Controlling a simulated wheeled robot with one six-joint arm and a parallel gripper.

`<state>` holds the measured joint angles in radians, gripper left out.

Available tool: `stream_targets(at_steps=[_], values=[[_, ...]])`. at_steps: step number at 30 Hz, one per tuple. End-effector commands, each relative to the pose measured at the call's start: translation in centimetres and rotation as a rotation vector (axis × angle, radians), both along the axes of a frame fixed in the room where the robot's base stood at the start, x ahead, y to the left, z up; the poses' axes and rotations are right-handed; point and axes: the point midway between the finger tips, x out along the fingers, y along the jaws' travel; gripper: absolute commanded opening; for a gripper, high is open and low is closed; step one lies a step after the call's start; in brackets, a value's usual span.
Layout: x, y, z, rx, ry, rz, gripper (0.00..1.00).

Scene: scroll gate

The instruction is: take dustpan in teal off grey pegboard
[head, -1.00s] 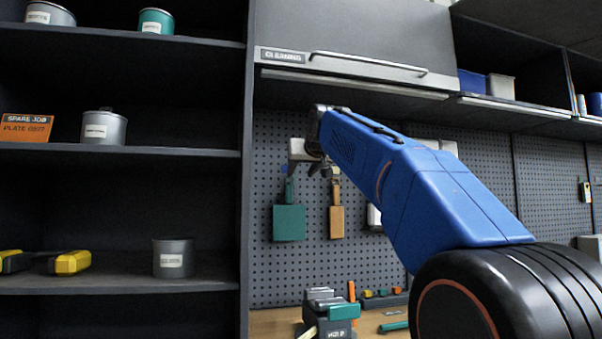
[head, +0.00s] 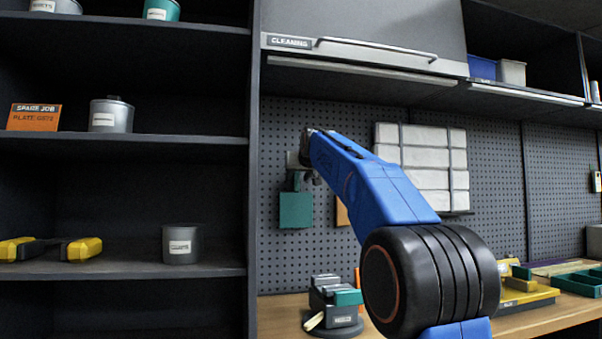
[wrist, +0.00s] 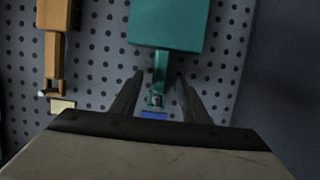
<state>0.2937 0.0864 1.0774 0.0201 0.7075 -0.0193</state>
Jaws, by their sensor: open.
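The teal dustpan (head: 296,210) hangs on the grey pegboard (head: 490,165), pan down and handle up. In the wrist view the dustpan (wrist: 170,22) is at top centre, and its handle runs between my two fingers to a peg with a blue patch beside it. My gripper (wrist: 157,88) is open, one finger on each side of the handle; I cannot tell whether either touches it. In the head view my gripper (head: 300,172) is at the handle's height, partly hidden by my blue arm.
A wooden-coloured tool (wrist: 55,50) hangs beside the dustpan, mostly behind my arm in the head view. Dark shelves (head: 195,140) stand at left. A cabinet labelled CLEANING (head: 370,50) is above. A small vise (head: 333,300) sits on the bench below.

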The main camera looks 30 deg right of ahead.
Motion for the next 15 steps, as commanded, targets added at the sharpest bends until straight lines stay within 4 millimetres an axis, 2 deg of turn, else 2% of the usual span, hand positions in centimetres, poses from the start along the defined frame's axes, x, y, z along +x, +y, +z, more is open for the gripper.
stream_targets(at_steps=[6, 15], values=[[1.6, -0.4, -0.5, 0.0, 0.0, 0.0, 0.42], [1.9, -0.5, -0.6, 0.0, 0.0, 0.0, 0.42]])
